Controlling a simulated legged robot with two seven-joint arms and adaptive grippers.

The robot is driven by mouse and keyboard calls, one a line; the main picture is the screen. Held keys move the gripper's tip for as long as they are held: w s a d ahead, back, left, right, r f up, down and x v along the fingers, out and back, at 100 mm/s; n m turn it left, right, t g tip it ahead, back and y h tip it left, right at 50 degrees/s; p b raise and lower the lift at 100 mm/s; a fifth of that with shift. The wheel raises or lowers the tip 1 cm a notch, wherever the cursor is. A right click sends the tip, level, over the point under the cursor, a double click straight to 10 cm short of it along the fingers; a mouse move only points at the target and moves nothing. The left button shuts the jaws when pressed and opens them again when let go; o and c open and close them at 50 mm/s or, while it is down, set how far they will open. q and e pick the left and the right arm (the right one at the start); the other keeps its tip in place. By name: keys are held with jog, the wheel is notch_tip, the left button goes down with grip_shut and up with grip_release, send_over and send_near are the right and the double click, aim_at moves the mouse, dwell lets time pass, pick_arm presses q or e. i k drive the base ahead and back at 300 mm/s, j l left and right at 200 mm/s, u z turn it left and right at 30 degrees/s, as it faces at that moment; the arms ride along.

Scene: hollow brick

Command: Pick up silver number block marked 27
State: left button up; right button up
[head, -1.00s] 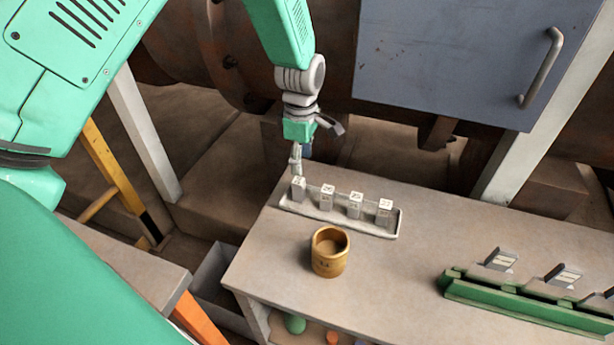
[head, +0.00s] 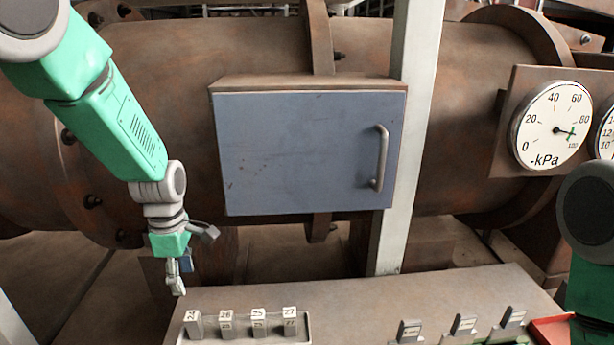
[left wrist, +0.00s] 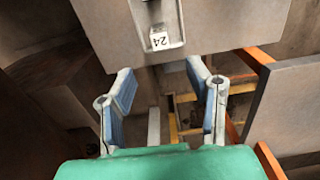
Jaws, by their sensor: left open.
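The silver block marked 27 (head: 290,321) stands upright at the right end of a row in a shallow pale tray (head: 306,331), low in the head view. Beside it to the left are silver blocks marked 24 (head: 194,325) and 26 (head: 226,325), and one whose number is hard to read (head: 259,324). My left gripper (head: 179,282) is open and empty, above and left of block 24, apart from the 27 block. In the left wrist view, its open fingers (left wrist: 160,75) point toward the tray end with block 24 (left wrist: 159,39); block 27 is outside that view. My right gripper is not visible.
A blue-grey cabinet (head: 300,155) with a handle hangs behind the table (head: 370,300). A white post (head: 405,150) stands beside it, and a kPa gauge (head: 550,125) is at right. Several grey pieces (head: 463,325) stand on the table's right side, near a red tray (head: 552,328).

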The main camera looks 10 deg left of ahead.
aim_at(290, 324)
jog(key=k+l, duration=0.75)
jog(key=k, duration=0.1)
